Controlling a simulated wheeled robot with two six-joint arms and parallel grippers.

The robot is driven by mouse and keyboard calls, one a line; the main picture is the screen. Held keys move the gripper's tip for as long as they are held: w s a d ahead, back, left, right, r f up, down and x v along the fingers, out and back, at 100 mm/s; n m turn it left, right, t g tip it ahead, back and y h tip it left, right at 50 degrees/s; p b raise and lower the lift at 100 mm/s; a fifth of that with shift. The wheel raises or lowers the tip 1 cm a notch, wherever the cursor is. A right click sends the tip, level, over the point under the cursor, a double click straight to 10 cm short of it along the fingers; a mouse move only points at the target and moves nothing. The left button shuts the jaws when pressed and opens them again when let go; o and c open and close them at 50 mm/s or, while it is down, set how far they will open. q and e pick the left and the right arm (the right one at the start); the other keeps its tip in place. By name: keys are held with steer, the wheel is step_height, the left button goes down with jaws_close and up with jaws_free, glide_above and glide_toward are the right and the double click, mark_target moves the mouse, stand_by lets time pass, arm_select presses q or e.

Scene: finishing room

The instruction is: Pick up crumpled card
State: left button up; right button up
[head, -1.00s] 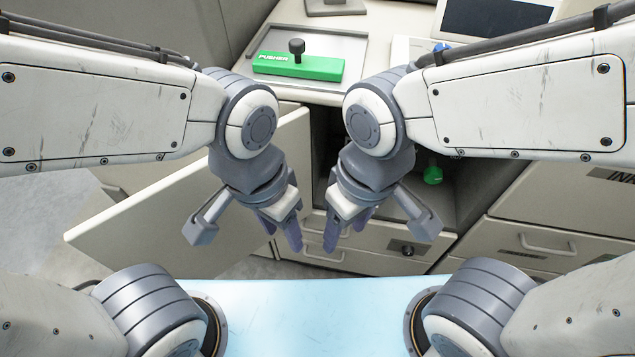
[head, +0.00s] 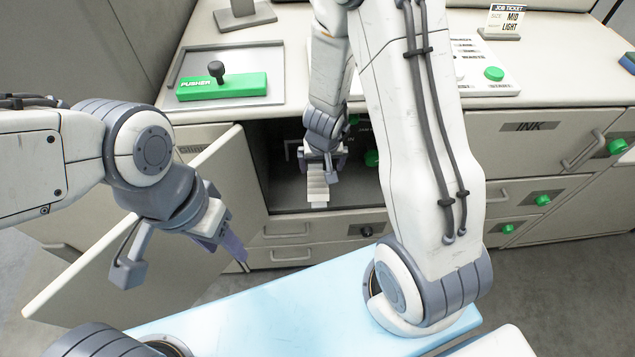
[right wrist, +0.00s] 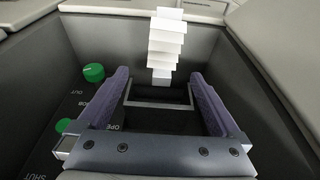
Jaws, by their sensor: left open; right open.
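The crumpled card is a white, zigzag-folded strip (head: 318,188) in the open cabinet compartment, near its front edge. It also shows in the right wrist view (right wrist: 165,45), upper middle, just beyond the fingertips. My right gripper (head: 320,166) is inside the compartment, right at the card in the head view. In the right wrist view its two purple fingers (right wrist: 160,82) are spread wide with nothing between them. My left gripper (head: 228,250) is open and empty outside the cabinet, in front of the open door.
The compartment (head: 284,190) has dark walls close around my right gripper, with green knobs (right wrist: 93,73) on one side. The open door (head: 150,235) stands to the left. A green pusher block (head: 222,87) lies on a tray on the counter. Drawers (head: 300,254) are below.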

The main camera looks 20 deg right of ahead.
steer(key=b, duration=0.3)
glide_above(318, 182)
steer(key=s, duration=0.1)
step_height(318, 182, down, 4)
steer(key=shift+s+d+f, duration=0.1)
steer(key=shift+s+f, duration=0.05)
steer(key=shift+f, duration=0.1)
steer(key=b+x, duration=0.4)
steer(key=x, duration=0.1)
steer(key=shift+s+a+f, duration=0.15)
steer(key=shift+s+a, duration=0.05)
steer(key=shift+a, duration=0.15)
steer(key=shift+c, duration=0.3)
steer(key=c, duration=1.2)
